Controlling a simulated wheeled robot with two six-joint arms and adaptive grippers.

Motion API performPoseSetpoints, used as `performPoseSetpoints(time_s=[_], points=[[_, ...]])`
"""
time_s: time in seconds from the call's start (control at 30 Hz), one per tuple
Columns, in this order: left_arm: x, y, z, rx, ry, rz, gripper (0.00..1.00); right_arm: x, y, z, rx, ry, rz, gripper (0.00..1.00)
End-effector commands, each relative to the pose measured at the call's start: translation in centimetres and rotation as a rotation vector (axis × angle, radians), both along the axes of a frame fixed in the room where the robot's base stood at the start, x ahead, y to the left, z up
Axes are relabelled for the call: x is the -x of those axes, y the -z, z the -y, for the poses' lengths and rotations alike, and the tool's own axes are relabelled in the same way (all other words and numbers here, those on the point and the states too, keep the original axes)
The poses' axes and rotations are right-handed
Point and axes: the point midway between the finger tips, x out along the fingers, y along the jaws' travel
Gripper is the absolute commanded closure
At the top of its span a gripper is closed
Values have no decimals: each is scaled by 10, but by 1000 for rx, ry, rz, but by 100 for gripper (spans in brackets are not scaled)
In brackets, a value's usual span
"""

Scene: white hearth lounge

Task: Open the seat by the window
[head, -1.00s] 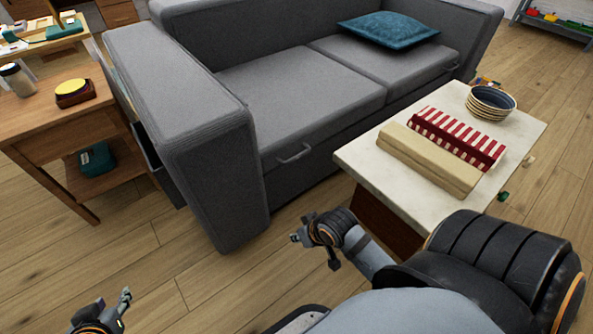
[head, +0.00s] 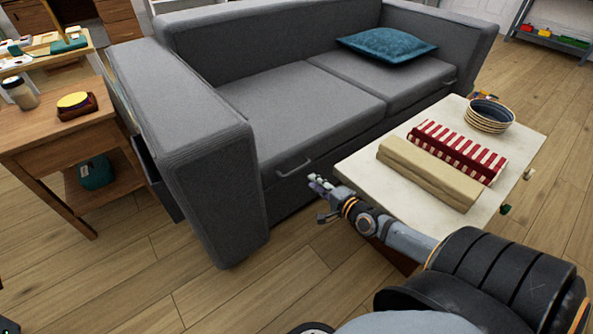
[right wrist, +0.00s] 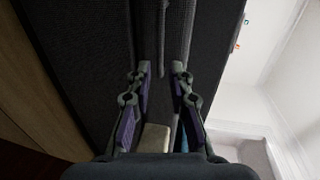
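The grey sofa has a left seat (head: 300,98) and a right seat (head: 385,78), both shut flat. The left seat has a bar handle (head: 293,167) on its front; the right seat has one (head: 449,83) too. No window shows, so I cannot tell which seat is by it. My right gripper (head: 316,199) is open and empty, just in front of and below the left seat's handle, apart from it. In the right wrist view its fingers (right wrist: 162,78) are spread before the dark sofa front, with a thin bar (right wrist: 162,40) ahead between them. Only a dark sliver, perhaps my left gripper, shows at the bottom left corner.
A white-topped table (head: 365,166) with a beige block (head: 428,172), a red-striped box (head: 457,150) and stacked bowls (head: 489,115) stands close to my right arm. A wooden side table (head: 60,130) stands left of the sofa. A teal cushion (head: 387,45) lies on the right seat. Floor at front left is clear.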

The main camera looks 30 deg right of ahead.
Motion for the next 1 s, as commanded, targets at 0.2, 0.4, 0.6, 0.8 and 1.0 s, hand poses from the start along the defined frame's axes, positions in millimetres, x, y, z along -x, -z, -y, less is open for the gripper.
performPoseSetpoints(time_s=[0.2, 0.4, 0.6, 0.8, 1.0], points=[[-1, 16, 0, -1, -8, -2, 60, -30, 8, -3, -2, 0, 7, 80], [-2, 32, 1, 0, -19, -2, 60, -71, 18, -6, -1, 0, 4, 80], [-2, 41, 1, -3, -26, -2, 60, -97, 21, -9, 2, -1, 1, 80], [-2, 41, 2, -5, -28, -3, 60, -102, 21, -9, 3, -4, -2, 80], [-2, 41, 2, -5, -28, -3, 60, -102, 21, -9, 3, -4, -2, 88]])
